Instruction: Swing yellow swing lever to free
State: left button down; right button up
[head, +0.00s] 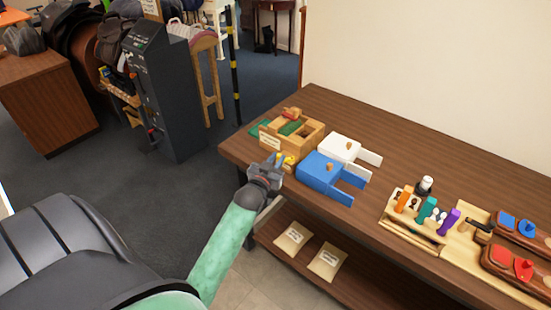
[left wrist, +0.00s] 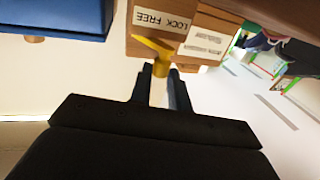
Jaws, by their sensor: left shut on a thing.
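The yellow swing lever (left wrist: 152,46) is on the near face of a wooden box (head: 308,137). In the left wrist view its flat arm slants up to the left, its tip under the word FREE on the white label (left wrist: 162,19). The lever's grip end sits between the fingers of my left gripper (left wrist: 161,88), which is shut on it. In the head view my left gripper (head: 272,172) is at the near side of the box, and a bit of yellow (head: 280,158) shows just beyond it. My right gripper is not in view.
A blue box (head: 322,172) and a white box (head: 343,148) stand close to the right of the wooden box. A rack of coloured tools (head: 420,214) is farther right on the brown table (head: 400,160). Two labelled bags (head: 327,261) lie on the shelf below.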

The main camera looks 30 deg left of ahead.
pick_arm(q)
jog(key=shift+d+y, duration=0.15)
jog(key=shift+y, duration=0.15)
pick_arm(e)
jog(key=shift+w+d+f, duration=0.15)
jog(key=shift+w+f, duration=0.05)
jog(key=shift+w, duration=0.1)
